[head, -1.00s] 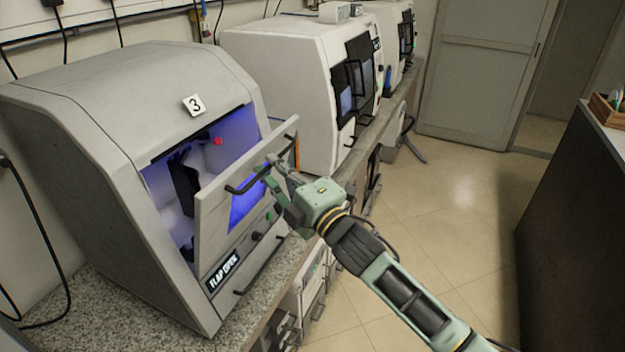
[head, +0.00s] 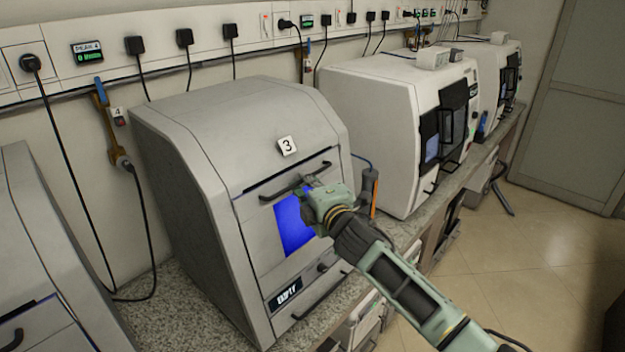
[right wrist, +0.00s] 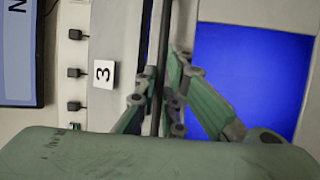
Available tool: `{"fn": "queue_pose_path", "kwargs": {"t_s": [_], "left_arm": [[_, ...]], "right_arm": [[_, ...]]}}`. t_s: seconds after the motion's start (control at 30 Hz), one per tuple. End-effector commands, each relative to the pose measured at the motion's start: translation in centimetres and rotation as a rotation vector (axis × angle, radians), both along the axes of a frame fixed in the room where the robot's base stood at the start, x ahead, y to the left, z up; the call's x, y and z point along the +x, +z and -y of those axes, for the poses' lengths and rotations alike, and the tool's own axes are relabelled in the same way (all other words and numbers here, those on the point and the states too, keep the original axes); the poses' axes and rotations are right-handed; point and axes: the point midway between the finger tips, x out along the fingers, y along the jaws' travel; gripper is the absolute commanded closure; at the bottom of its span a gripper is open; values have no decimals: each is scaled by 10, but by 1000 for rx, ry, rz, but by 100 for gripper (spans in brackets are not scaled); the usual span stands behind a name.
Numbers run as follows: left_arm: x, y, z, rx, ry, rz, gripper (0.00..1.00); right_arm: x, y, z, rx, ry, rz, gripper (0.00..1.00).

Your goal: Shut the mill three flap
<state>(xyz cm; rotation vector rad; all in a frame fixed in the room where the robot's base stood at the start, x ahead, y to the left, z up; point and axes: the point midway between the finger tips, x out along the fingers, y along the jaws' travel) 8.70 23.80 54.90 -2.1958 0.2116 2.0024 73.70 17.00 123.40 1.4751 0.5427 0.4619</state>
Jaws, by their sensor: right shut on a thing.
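Mill three (head: 215,135) is the grey machine with the "3" plate (head: 287,146) in the middle of the head view. Its flap (head: 258,228) stands upright, almost flush with the front, with a dark line along its top edge. A blue window (head: 293,226) shows in it. My right gripper (head: 306,187) is at the dark bar handle (head: 280,192) near the flap's top. In the right wrist view the gripper's fingers (right wrist: 163,92) are on either side of the dark bar, shut on it. My left gripper is not in view.
A label plate (head: 284,296) below the flap bears short white text, hard to read. Another grey machine (head: 40,255) stands at the left. White machines (head: 395,95) stand to the right along the speckled counter (head: 185,310). The floor (head: 520,270) at right is clear.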

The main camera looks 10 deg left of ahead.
Motion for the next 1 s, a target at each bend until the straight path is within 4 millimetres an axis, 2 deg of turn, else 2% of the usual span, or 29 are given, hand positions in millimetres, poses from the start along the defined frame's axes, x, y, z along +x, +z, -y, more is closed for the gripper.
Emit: {"fn": "queue_pose_path", "kwargs": {"t_s": [0.03, 0.37, 0.4, 0.5, 0.83, 1.0], "left_arm": [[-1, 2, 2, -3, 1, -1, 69], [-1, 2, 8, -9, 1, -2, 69], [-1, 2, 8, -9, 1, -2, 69], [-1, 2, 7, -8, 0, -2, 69], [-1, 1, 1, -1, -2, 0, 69], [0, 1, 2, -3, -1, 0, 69]], "right_arm": [[1, 23, -5, 15, 11, 30, 100], [0, 23, -6, 13, 12, 30, 100], [0, 23, -6, 13, 12, 30, 91], [0, 23, -7, 13, 12, 30, 84], [-1, 22, -6, 14, 13, 28, 84], [-9, 22, 1, 14, 13, 28, 84]]}}
